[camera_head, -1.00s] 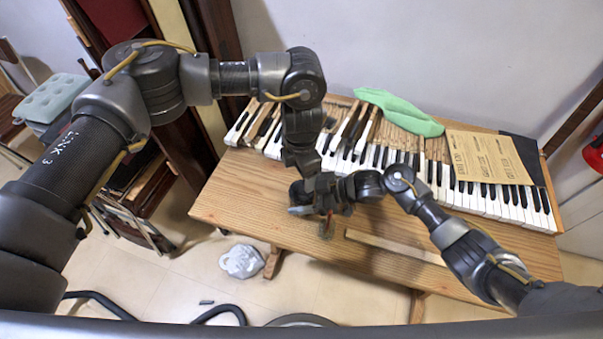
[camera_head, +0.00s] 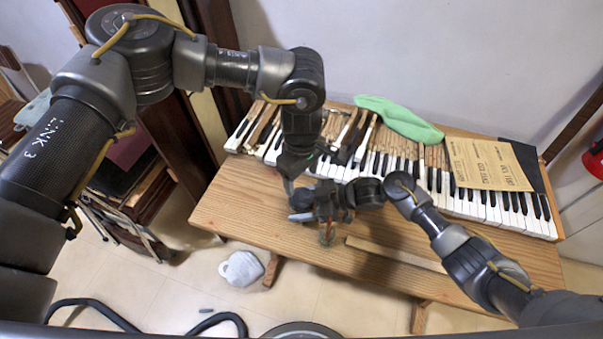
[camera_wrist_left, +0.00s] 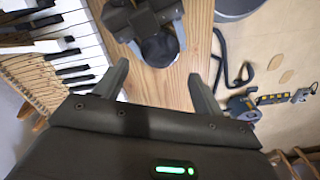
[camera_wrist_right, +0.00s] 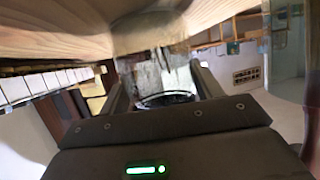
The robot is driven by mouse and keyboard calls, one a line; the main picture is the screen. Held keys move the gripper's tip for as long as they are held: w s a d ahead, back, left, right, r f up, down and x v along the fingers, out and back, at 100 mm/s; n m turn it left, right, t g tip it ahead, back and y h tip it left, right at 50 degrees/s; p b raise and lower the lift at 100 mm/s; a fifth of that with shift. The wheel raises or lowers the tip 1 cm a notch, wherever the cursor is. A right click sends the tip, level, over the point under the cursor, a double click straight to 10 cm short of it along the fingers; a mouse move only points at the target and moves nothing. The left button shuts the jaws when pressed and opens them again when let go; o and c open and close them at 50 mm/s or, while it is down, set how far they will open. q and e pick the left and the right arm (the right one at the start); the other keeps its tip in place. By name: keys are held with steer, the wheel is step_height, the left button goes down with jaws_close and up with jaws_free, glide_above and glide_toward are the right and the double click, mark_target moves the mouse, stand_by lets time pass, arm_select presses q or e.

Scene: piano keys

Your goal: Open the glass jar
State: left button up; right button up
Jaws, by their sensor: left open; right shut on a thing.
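The glass jar (camera_head: 327,233) is mostly hidden in the head view, low at the front of the wooden table. My right gripper (camera_head: 322,208) is shut around it; in the right wrist view the clear jar (camera_wrist_right: 155,74) sits between the fingers, a dark round rim nearest the camera. My left gripper (camera_head: 291,182) is open and empty above the jar. In the left wrist view, a dark round top (camera_wrist_left: 158,48) shows beyond my open left fingers (camera_wrist_left: 162,88), held by the right gripper. I cannot tell whether it is the lid.
The table (camera_head: 235,195) carries a piano keyboard (camera_head: 470,203), a green cloth (camera_head: 398,117) and brown paper sheets (camera_head: 490,163). A wooden strip (camera_head: 390,252) lies right of the jar. A grey-white bag (camera_head: 241,268) lies on the floor. The table's front left is clear.

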mark_target(301, 198)
arm_select(q)
step_height(301, 198, down, 8)
steer(key=shift+r, duration=0.2)
stand_by(0.3)
steer(key=c, duration=0.8)
steer(key=n, duration=0.7)
steer(key=shift+n, duration=0.3)
steer(key=n, duration=0.6)
steer(key=o, duration=1.1)
